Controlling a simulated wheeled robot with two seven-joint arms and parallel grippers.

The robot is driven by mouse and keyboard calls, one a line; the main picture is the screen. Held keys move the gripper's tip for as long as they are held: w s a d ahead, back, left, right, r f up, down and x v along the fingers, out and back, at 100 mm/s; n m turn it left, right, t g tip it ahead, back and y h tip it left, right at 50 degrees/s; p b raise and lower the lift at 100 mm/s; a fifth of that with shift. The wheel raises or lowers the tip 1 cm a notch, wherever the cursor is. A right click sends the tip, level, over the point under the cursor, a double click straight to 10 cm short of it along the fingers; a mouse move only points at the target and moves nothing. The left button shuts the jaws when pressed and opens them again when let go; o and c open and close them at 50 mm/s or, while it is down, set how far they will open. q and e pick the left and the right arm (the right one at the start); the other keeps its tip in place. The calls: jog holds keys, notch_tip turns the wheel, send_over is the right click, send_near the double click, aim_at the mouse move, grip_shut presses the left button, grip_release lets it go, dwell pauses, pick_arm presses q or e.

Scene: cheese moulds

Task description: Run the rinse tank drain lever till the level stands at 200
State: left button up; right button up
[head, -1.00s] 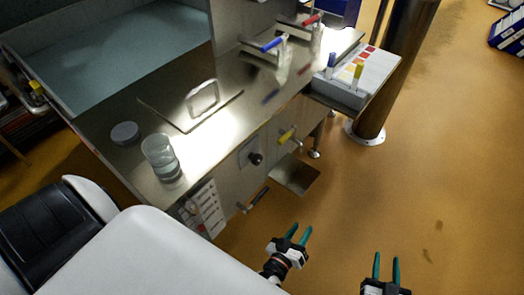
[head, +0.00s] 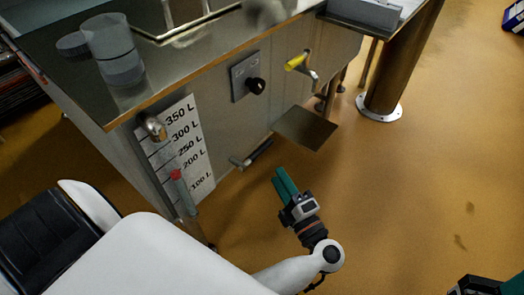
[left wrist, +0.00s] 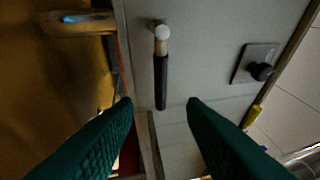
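A lever with a black grip and bare metal end (head: 252,154) sticks out low on the steel tank front (head: 232,125). It also shows in the left wrist view (left wrist: 161,78), ahead of the fingers. A level scale (head: 186,143) reads from 100 L to 350 L. A tube with a red piece (head: 176,174) stands in front of it, with the red near the 200 L marking; the exact reading is unclear from this angle. My left gripper (head: 284,183) is open and empty, near the lever and apart from it. My right gripper (head: 474,285) is mostly cut off.
A black knob (head: 257,86) on a plate and a yellow-handled lever (head: 297,61) sit higher on the front. A flat metal plate (head: 305,128) juts out beyond the lever. A clear beaker (head: 115,55) stands on the top. The floor at right is open.

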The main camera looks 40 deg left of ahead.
aim_at(262, 147)
pick_arm(q)
jog(key=b+x, duration=0.1)
jog(key=x, duration=0.9)
jog(key=shift+w+a+r+b, duration=0.1)
jog(key=shift+w+a+b, duration=0.05)
jog(key=shift+b, duration=0.25)
grip_shut()
